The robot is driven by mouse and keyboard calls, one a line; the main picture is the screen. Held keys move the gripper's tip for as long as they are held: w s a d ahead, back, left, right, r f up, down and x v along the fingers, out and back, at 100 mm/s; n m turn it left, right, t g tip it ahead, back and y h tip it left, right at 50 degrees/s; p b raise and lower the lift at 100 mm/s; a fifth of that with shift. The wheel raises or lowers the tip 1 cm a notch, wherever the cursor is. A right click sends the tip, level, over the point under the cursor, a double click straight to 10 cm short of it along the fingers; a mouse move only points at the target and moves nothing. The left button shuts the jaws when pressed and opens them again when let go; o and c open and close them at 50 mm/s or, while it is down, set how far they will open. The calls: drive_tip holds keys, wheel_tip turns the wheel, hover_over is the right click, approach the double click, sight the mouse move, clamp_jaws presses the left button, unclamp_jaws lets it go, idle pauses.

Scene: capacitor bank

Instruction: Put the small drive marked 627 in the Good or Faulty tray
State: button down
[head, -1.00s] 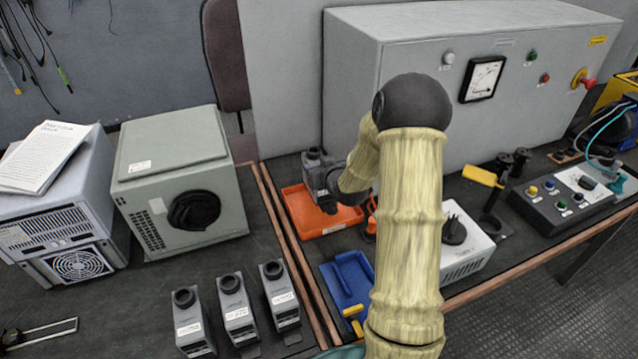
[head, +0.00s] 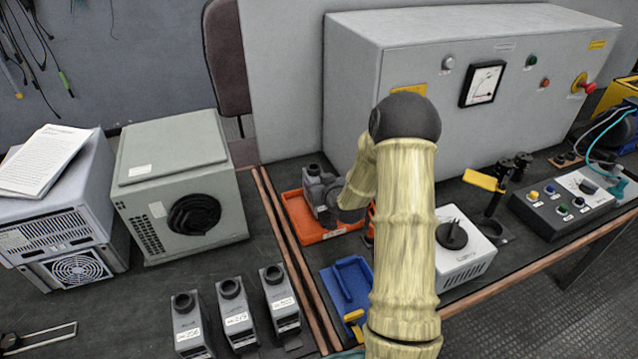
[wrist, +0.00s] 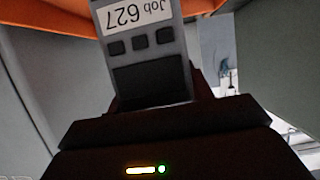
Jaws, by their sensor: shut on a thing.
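The small grey drive (head: 313,172) is at the orange tray (head: 340,233), mostly behind my arm's end in the head view. In the wrist view the drive (wrist: 137,45) shows a white label reading "Job 627" and dark buttons. My gripper (wrist: 155,104) is shut on its lower part. An orange edge (wrist: 50,16) runs behind the drive. I cannot tell whether the drive touches the tray floor. A blue tray (head: 348,283) lies nearer, partly hidden by my arm. The tray labels are not readable.
Several similar drives stand in a row on the left bench, such as one drive (head: 236,312). A large grey cabinet (head: 400,60) rises behind the orange tray. A white box (head: 466,252) stands right of my arm. A grey-green unit (head: 180,190) stands left.

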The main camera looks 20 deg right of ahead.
drive_tip(key=shift+f, duration=0.1)
drive_tip(key=c, duration=0.6)
unclamp_jaws()
drive_tip(key=shift+r, duration=0.2)
drive_tip(key=v, duration=1.2)
drive_tip(key=shift+a, duration=0.1)
